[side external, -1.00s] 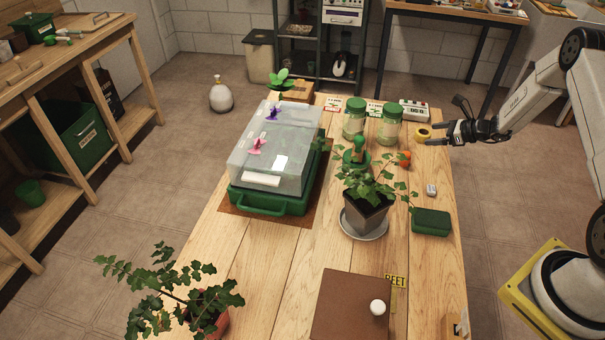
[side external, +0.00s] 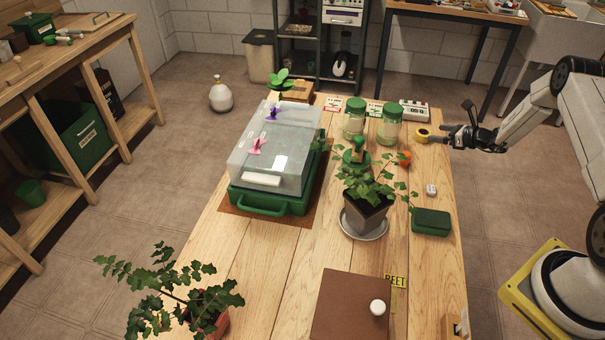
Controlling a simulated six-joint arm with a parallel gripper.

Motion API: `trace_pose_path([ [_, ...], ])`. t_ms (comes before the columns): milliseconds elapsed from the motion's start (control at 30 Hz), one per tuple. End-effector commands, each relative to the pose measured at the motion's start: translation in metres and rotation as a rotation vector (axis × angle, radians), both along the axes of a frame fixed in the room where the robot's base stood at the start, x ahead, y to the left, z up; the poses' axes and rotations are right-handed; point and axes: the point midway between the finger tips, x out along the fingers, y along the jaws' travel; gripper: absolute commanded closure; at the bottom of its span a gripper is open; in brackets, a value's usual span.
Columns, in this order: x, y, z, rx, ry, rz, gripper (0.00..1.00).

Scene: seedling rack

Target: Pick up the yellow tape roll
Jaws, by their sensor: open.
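The yellow tape roll (side external: 423,134) lies near the far right edge of the wooden table, in front of a white box. My gripper (side external: 436,136) reaches in from the right with its fingers at the roll's right side. The jaws are open. From this side I cannot tell whether the fingers pass around the roll or only stand beside it.
Two green-lidded jars (side external: 389,126) stand left of the roll, and the white box (side external: 413,109) lies behind it. An orange object (side external: 404,158), a potted ivy (side external: 368,200) and a green box (side external: 431,222) are nearer the camera. The clear-lidded propagator (side external: 273,150) fills the middle left.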

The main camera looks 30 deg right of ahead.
Motion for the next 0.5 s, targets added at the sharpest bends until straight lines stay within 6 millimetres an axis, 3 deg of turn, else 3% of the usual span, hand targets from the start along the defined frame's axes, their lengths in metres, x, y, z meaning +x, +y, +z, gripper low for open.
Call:
trace_pose_path([
  [267, 0.007, 0.002, -0.003, 0.000, 0.000, 0.001, 0.00],
  [500, 0.028, 0.009, -0.013, 0.000, 0.000, 0.001, 0.00],
])
